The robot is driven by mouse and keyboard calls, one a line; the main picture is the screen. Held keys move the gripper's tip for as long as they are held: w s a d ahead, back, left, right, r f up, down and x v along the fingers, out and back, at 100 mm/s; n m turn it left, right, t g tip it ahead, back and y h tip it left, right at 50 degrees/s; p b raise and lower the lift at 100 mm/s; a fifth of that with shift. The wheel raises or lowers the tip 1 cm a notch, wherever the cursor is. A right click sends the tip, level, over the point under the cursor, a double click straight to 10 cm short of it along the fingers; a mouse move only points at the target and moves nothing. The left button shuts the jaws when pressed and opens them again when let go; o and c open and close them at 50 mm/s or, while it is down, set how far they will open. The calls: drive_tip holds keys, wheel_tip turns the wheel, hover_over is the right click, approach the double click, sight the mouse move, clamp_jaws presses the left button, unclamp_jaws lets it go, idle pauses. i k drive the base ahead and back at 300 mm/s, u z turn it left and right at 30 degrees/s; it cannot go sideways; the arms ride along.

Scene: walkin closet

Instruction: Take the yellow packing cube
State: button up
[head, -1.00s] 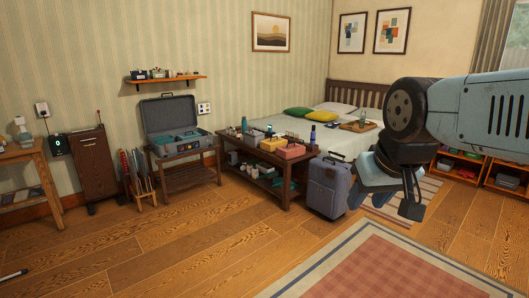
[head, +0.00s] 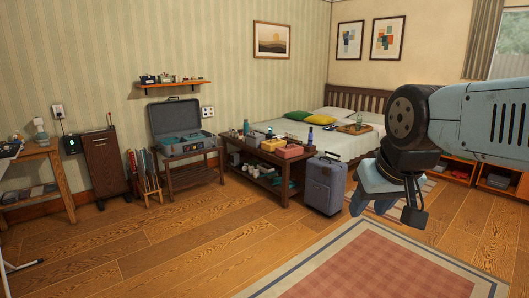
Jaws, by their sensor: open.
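A small yellow box (head: 272,144), likely the yellow packing cube, sits among other items on top of the dark wooden bench (head: 250,152) at the foot of the bed. It is far off and small, so its details cannot be made out. My gripper (head: 386,210) hangs in the right part of the view, pointing down, with its fingers apart and nothing visible between them. It is well in front of the bench and apart from the box.
A pink box (head: 289,151) is beside the yellow one. A blue-grey trolley suitcase (head: 324,185) stands at the bench's right end. An open case (head: 180,140) rests on a stand to the left. The wooden floor (head: 180,240) and checked rug (head: 370,265) are clear.

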sight(269, 145)
drive_tip(key=z, duration=0.15)
drive_tip(key=i, duration=0.9)
drive_tip(key=u, duration=0.25)
drive_tip(key=k, duration=0.75)
drive_tip(key=z, duration=0.25)
drive_tip(key=i, duration=0.75)
drive_tip(key=u, duration=0.05)
